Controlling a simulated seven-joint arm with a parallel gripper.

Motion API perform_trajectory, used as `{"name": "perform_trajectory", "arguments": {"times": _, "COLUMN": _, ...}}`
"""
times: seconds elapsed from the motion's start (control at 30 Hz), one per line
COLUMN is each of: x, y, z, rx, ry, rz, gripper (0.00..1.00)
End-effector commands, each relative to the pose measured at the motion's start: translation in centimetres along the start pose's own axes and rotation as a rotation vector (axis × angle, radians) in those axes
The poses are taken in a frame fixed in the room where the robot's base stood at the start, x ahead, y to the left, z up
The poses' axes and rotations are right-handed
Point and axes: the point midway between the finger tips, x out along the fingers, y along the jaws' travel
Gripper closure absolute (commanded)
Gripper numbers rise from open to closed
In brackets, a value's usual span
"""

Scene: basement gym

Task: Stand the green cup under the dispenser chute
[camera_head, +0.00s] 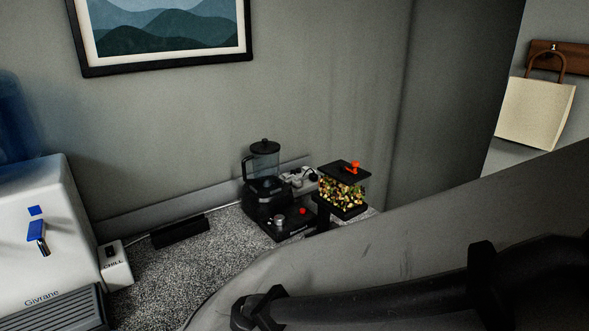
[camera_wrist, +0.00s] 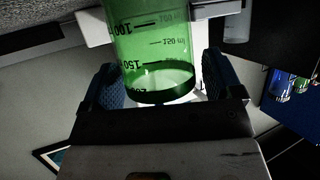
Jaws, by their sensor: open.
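The green cup (camera_wrist: 157,45) is see-through with dark volume marks. In the wrist view it lies between the two dark blue pads of my gripper (camera_wrist: 160,78). The pads are apart, with a gap showing on the cup's right side; I cannot tell whether the left pad touches it. The cup's upper part in the picture is cut off by the frame. In the head view, a dispenser with a clear hopper of mixed coloured pieces (camera_head: 342,190) and a red knob stands on the speckled surface. Its chute is not clear. Neither cup nor gripper can be made out there.
A black blender-like appliance (camera_head: 263,168) stands left of the hopper. A white water dispenser (camera_head: 45,232) with a blue tap stands at the left, beside a small "CHILL" box (camera_head: 115,265). A black block (camera_head: 181,232) lies by the wall. My arm covers the lower right.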

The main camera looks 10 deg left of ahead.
Motion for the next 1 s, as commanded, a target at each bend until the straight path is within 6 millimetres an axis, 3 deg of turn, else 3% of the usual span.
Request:
{"name": "perform_trajectory", "arguments": {"times": 0.37, "x": -1.4, "y": 0.0, "z": -0.3, "rx": 0.0, "ry": 0.0, "rz": 0.0, "gripper": 0.15}}
{"name": "perform_trajectory", "arguments": {"times": 1.0, "x": -8.5, "y": 0.0, "z": -0.4, "rx": 0.0, "ry": 0.001, "rz": 0.0, "gripper": 0.15}}
